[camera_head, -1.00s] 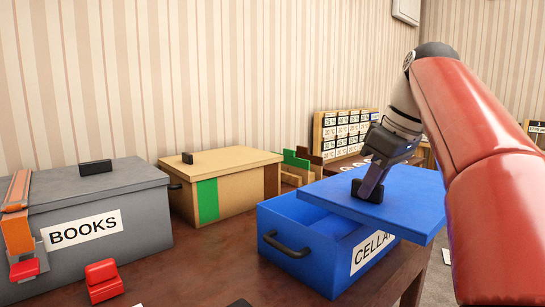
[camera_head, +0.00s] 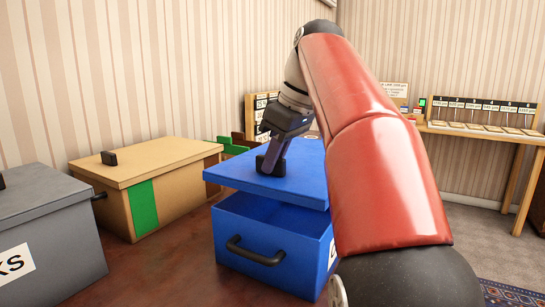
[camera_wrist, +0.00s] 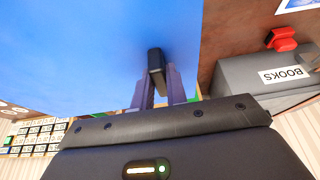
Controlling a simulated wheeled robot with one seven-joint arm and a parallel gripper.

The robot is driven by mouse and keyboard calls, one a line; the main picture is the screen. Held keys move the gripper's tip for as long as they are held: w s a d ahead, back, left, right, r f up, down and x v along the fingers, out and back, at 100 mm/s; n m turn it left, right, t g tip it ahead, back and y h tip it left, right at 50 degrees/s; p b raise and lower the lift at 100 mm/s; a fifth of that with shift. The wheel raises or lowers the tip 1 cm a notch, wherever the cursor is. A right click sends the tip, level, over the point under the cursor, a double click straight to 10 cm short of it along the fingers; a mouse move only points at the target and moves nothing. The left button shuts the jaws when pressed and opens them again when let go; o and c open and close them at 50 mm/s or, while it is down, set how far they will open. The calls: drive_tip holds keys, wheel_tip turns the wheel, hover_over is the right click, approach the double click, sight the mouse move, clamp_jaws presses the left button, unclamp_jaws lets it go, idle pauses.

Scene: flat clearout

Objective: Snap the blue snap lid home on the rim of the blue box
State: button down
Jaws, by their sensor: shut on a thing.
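The blue box (camera_head: 262,239) stands on the dark table with a black handle on its near side. The blue snap lid (camera_head: 310,165) is over the box, set back and raised at its front edge, with the open front of the box showing below it. My gripper (camera_head: 270,166) is shut on the black knob of the lid. In the wrist view, the fingers (camera_wrist: 156,92) close on the knob, and the blue lid (camera_wrist: 80,55) fills the upper left. My arm hides the right side of the lid and box, so contact there cannot be told.
A tan box with a green stripe (camera_head: 118,205) and a grey box (camera_head: 50,235) stand to the left, both lidded. A card rack (camera_head: 262,108) is behind. A wooden side table (camera_head: 480,140) stands far right. Bare table (camera_head: 165,270) shows in front.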

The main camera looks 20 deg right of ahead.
sight(285, 171)
drive_tip(key=shift+f+b, duration=1.95)
drive_tip(key=shift+f, duration=0.5)
drive_tip(key=shift+p, duration=0.6)
drive_tip(key=shift+f+b, duration=1.05)
drive_tip(key=shift+f, duration=0.2)
drive_tip(key=c, duration=1.3)
unclamp_jaws()
drive_tip(key=p+v, duration=0.3)
drive_tip(key=v, duration=0.5)
